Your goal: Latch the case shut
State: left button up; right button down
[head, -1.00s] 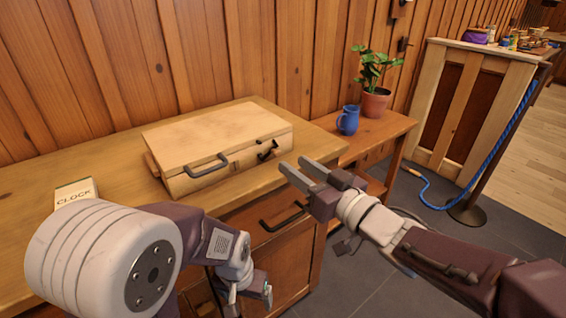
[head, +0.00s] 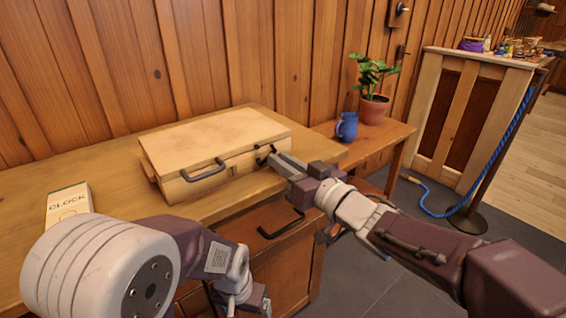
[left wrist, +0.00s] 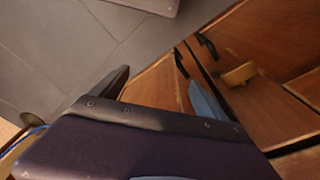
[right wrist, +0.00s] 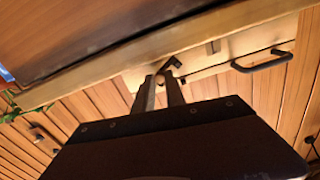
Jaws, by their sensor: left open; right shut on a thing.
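The pale wooden case (head: 215,142) lies on the wooden cabinet top with its lid down. Its dark handle (head: 203,171) is on the front face and also shows in the right wrist view (right wrist: 265,61). A dark latch (head: 263,151) is at the right end of the front. My right gripper (head: 272,157) is shut on this latch; the right wrist view shows the fingertips (right wrist: 160,78) at the dark latch piece (right wrist: 173,64), partly hiding it. My left gripper (left wrist: 158,90) is open and empty, low in front of the cabinet, clear of the case.
A box marked CLOCK (head: 69,205) stands on the cabinet top (head: 110,165) at left. A drawer with a dark handle (head: 281,224) is below the case. A blue jug (head: 347,127) and a potted plant (head: 373,108) stand on a lower side table. A blue rope (head: 490,165) hangs at right.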

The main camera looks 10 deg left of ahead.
jog(key=n, duration=0.2)
jog(key=shift+s+r+n, duration=0.1)
jog(key=shift+r+n, duration=0.3)
jog(key=n, duration=0.2)
jog(key=shift+s+a+r+n, duration=0.2)
jog(key=shift+r+n, duration=0.1)
jog(key=shift+n, duration=0.1)
jog(key=n, duration=0.1)
jog(key=n+b, duration=0.1)
jog(key=n, duration=0.1)
jog(key=shift+s+a+r, duration=0.2)
jog(key=shift+s+r, duration=0.05)
jog(key=shift+r, duration=0.05)
jog(key=shift+s+a+r+n+b, duration=0.15)
jog(key=shift+n+b, duration=0.25)
jog(key=shift+n, duration=0.45)
jog(key=shift+s+a+r+n+b, duration=0.1)
jog(key=shift+n+b, duration=0.3)
jog(key=shift+n, duration=0.45)
jog(key=c, duration=1.4)
grip_release()
jog(key=shift+s, duration=0.1)
